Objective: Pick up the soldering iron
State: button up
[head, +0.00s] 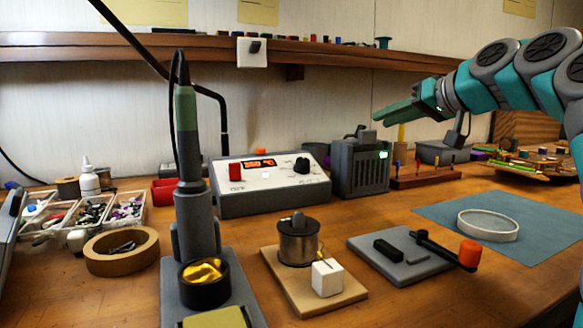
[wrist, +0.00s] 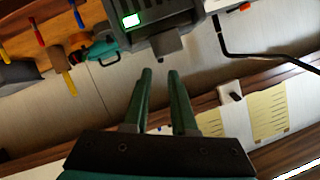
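The soldering iron (head: 186,118) stands upright, tip down, in its grey stand (head: 197,225) at the left of the bench in the head view. Its handle is green and grey with a dark cable rising from the top; its tip is hidden inside the stand. My gripper (head: 380,116) is at the upper right, above the grey box with a green light and well to the right of the iron. In the wrist view its two green fingers (wrist: 160,75) are apart with nothing between them. The iron does not show in the wrist view.
A control station (head: 270,185) with an orange display sits behind and right of the stand. The grey box (head: 361,170) is below my gripper. A tape roll (head: 121,250) and parts trays are at left, a solder spool (head: 298,241) at right. A shelf (head: 110,48) runs above.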

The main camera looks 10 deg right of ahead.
aim_at(191, 181)
jog(key=k+l, duration=0.25)
jog(key=k, duration=0.2)
jog(key=k+l, duration=0.3)
jog(key=k, duration=0.2)
jog(key=k+l, duration=0.25)
jog(key=k, duration=0.2)
